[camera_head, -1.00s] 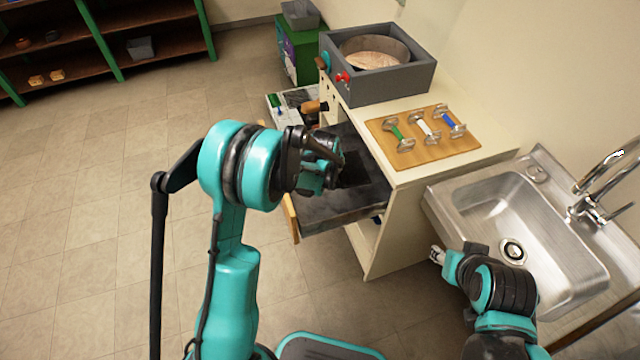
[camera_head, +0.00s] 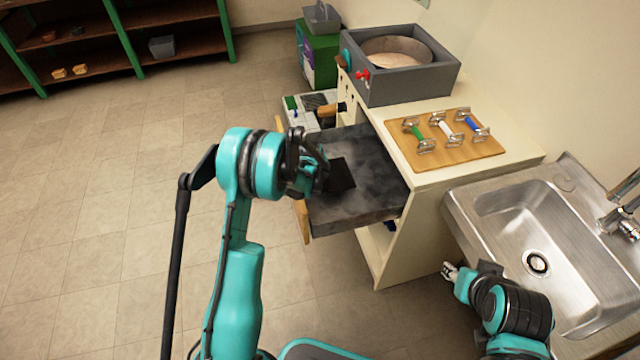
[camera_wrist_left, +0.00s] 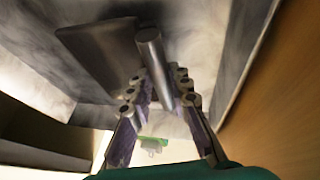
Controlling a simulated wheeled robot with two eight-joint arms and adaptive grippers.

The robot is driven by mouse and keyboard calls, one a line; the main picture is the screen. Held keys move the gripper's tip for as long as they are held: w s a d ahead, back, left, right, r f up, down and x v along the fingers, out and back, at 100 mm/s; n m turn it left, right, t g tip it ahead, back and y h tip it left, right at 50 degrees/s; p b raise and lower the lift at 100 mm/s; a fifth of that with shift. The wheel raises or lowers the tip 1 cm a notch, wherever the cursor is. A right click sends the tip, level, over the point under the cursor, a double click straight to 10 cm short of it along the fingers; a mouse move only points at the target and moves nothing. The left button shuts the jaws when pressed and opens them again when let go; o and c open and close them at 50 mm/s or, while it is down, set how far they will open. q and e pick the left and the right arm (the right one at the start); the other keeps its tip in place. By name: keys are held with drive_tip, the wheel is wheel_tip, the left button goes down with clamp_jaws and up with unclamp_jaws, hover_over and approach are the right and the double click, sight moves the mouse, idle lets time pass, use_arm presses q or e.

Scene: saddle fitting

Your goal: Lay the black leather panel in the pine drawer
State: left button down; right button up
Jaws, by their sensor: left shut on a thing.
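The pine drawer (camera_head: 350,215) is pulled out of the cream cabinet; its inside is dark grey and marbled, its front edge wooden. The black leather panel (camera_head: 341,178) is a small dark rectangle over the drawer floor, beside my left gripper (camera_head: 314,180). In the left wrist view the panel (camera_wrist_left: 100,52) is a flat dark slab, with a grey cylinder (camera_wrist_left: 150,62) at its side running between the fingers of my left gripper (camera_wrist_left: 165,108), which is shut on it. Whether the panel touches the floor is unclear. My right gripper (camera_head: 449,271) is near the sink, its jaws too small to judge.
A board with three handled fittings (camera_head: 445,140) and a grey box with a round pan (camera_head: 400,65) stand on the cabinet top. The sink (camera_head: 530,225) is at right. A low tray of tools (camera_head: 312,110) stands behind the drawer. The floor at left is clear.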

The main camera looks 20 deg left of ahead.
use_arm(q)
wheel_tip(320, 180, down, 4)
drive_tip(key=shift+r+b, duration=0.2)
drive_tip(key=shift+b, duration=0.6)
drive_tip(key=shift+r, duration=0.15)
drive_tip(key=c, duration=1.4)
unclamp_jaws()
